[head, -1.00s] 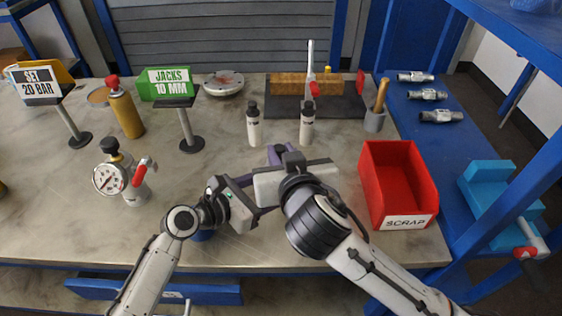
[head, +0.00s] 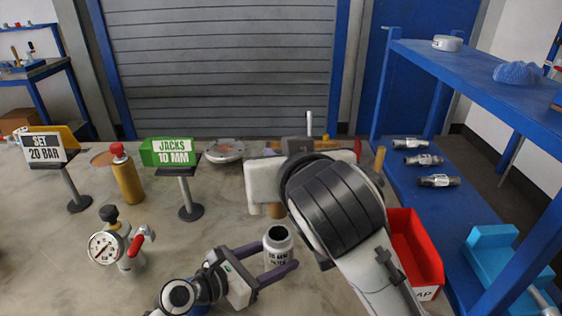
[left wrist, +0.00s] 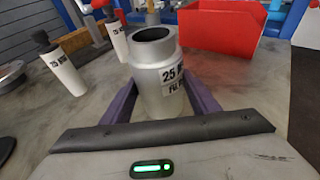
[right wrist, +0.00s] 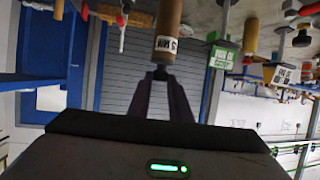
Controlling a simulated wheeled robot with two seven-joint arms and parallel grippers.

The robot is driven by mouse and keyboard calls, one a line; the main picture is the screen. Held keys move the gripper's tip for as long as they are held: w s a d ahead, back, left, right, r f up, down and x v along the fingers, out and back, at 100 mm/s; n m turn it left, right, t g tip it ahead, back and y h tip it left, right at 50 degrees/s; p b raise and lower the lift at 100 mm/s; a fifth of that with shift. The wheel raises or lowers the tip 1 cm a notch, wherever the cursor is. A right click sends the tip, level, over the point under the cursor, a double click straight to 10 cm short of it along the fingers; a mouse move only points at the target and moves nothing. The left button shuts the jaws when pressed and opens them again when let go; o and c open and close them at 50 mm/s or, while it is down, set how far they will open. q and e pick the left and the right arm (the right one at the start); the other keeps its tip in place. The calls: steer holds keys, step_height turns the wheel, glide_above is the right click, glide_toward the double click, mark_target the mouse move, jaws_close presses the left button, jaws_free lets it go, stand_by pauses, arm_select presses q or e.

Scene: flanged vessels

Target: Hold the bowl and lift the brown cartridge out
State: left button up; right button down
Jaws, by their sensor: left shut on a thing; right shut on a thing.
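The bowl (head: 279,256) is a pale grey cylinder with a printed label, upright on the bench. It also shows in the left wrist view (left wrist: 150,78), its open mouth dark inside. My left gripper (head: 278,268) has its purple fingers shut around the bowl's sides. The brown cartridge (right wrist: 169,22) carries a white label and is wholly out of the bowl. My right gripper (right wrist: 160,76) is shut on the dark knob at its end. In the head view, only the cartridge's lower end (head: 276,211) shows below my right gripper, above and behind the bowl; my right arm hides the rest.
A red scrap bin (head: 416,250) stands at the right, partly behind my right arm. Two white bottles (left wrist: 62,68) (left wrist: 117,36) stand near the bowl.

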arm_select(q)
steer(key=o, duration=1)
